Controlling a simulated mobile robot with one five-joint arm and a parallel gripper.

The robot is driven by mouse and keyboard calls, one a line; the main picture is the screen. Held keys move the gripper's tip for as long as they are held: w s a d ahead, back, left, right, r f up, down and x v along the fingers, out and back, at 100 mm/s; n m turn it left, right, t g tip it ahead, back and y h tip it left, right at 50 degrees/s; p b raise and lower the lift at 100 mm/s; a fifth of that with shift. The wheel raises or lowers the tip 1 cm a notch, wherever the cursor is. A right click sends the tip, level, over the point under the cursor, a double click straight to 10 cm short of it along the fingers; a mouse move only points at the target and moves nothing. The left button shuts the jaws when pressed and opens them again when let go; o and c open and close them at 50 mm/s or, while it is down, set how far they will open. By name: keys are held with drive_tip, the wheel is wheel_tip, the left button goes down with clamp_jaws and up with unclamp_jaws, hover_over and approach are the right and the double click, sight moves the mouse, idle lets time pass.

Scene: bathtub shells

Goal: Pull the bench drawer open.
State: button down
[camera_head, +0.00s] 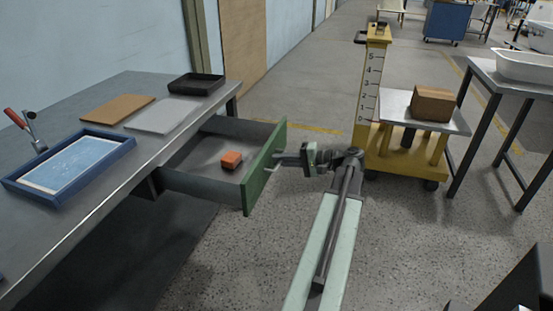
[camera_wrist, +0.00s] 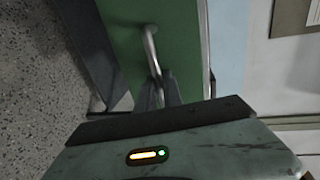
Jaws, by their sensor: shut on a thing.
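The bench drawer (camera_head: 200,182) stands pulled out from under the grey bench in the head view. Its green front (camera_head: 262,172) faces my arm, and an orange block (camera_head: 231,160) lies inside on the drawer floor. My gripper (camera_head: 278,159) is at the outer side of the green front, shut on the drawer handle. In the wrist view the metal handle bar (camera_wrist: 151,48) runs down the green front to the dark fingertips (camera_wrist: 160,92), which close around its lower part. The exact finger contact is partly hidden by the gripper body.
The bench top (camera_head: 60,235) bears a blue-framed tray (camera_head: 118,152), a red-handled clamp (camera_head: 30,128), a brown board (camera_head: 110,109), a grey sheet (camera_head: 158,115) and a black tray (camera_head: 196,83). A yellow lift cart (camera_head: 405,168) with a cardboard box (camera_head: 433,103) stands right. Floor lies clear between.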

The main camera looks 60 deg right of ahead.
drive_tip(key=shift+s+d, duration=0.1)
drive_tip(key=shift+s, duration=0.25)
drive_tip(key=c, duration=1.8)
unclamp_jaws()
drive_tip(key=shift+w, duration=0.1)
drive_tip(key=shift+o, duration=0.2)
